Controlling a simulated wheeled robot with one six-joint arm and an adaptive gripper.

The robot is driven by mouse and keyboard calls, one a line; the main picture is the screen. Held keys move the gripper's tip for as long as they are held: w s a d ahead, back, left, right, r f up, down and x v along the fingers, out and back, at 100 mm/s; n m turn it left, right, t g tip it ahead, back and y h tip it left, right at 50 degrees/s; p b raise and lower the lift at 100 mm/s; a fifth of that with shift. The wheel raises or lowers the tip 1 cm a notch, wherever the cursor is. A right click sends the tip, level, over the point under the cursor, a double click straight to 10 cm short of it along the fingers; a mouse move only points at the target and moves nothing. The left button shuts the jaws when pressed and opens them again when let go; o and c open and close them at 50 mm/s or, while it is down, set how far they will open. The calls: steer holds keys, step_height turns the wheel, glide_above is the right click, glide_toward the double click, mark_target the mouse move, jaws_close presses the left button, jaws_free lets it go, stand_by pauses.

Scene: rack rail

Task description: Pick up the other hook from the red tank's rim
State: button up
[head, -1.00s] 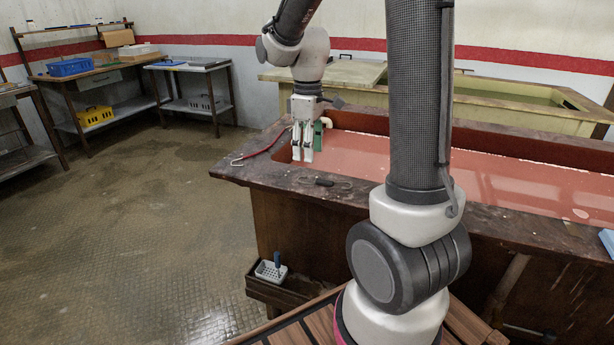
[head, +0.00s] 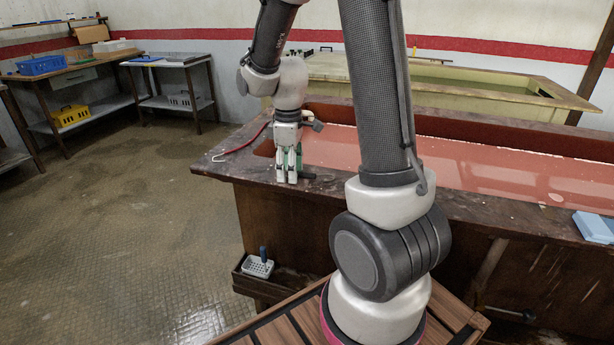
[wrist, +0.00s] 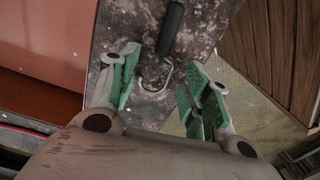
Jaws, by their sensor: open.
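The red tank (head: 470,172) has a broad, dark, stained rim (head: 225,167). A hook with a black handle (head: 306,176) lies on its near rim, partly hidden behind my gripper (head: 289,181) in the head view. The wrist view shows the black handle (wrist: 171,30) and the bent metal hook end (wrist: 154,83) between my green-padded fingers (wrist: 163,72). The fingers are apart, low over the rim; I cannot tell whether they touch it. A second hook with a red handle (head: 258,136) lies at the rim's left corner, its metal end pointing left.
A pale yellow tank (head: 450,85) stands behind the red one. A blue block (head: 594,227) sits on the near rim at right. A grey basket (head: 257,267) hangs low at the tank's front. Tables with bins stand far left; the floor between is clear.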

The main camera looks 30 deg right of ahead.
steer(key=c, duration=0.8)
